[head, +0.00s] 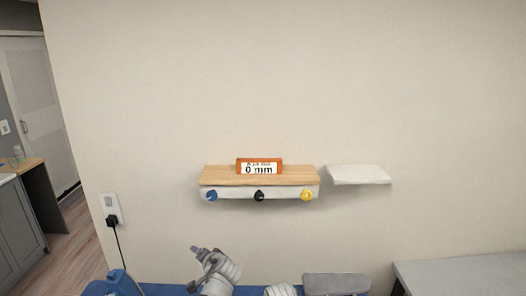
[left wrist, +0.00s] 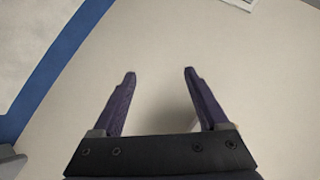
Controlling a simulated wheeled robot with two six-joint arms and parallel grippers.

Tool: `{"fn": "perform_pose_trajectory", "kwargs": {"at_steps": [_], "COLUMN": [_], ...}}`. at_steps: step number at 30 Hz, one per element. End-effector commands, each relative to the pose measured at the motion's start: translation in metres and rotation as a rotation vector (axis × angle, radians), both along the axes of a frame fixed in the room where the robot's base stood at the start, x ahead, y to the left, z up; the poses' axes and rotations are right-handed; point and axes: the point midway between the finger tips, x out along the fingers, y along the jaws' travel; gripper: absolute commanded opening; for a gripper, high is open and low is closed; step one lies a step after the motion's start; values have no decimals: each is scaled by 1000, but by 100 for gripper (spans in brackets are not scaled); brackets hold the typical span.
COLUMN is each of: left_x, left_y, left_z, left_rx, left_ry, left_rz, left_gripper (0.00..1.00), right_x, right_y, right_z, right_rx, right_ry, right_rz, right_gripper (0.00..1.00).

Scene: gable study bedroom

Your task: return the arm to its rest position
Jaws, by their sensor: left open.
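My left gripper (left wrist: 159,72) shows in the left wrist view with its two dark purple fingers spread apart. Nothing is between the fingers. A pale plain surface lies beyond them. In the head view, grey-white arm parts of mine show at the bottom edge, below the wall shelf and apart from it; the fingers are too small to make out clearly there. My right gripper is not in view.
A wooden-topped shelf (head: 225,175) on the wall carries an orange-framed sign (head: 259,167) reading "0 mm". Blue, black and yellow knobs line its front. A bare white shelf (head: 358,174) is beside it. A grey tabletop (head: 465,275) is at lower right. A plugged-in outlet (head: 111,208) is at left.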

Motion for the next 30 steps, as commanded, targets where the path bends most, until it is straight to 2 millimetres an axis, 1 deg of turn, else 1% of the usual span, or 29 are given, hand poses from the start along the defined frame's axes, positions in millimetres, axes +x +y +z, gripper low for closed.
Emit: {"fn": "perform_pose_trajectory", "kwargs": {"at_steps": [1,3,6,9,12,15,20,21,26,30], "left_x": [-24,-51,-83,-110,-134,-155,-186,-187,-198,-211], "left_y": [14,20,19,13,4,-6,-24,-34,-63,-88], "left_z": [-20,-45,-69,-85,-96,-103,-107,-109,-113,-116], "left_rx": [-93,-217,-357,-468,-563,-652,-781,-754,-694,-638], "left_ry": [68,164,279,377,463,545,669,679,725,765], "left_rz": [81,169,258,318,362,395,429,405,351,301], "left_gripper": [77,77,77,77,77,77,77,77,77,77], "right_x": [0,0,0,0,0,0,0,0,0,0], "right_y": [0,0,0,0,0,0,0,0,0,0], "right_z": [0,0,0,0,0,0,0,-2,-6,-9], "right_rx": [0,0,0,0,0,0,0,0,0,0], "right_ry": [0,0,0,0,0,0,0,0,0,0], "right_rz": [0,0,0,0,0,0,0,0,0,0], "right_gripper": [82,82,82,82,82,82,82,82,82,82]}}
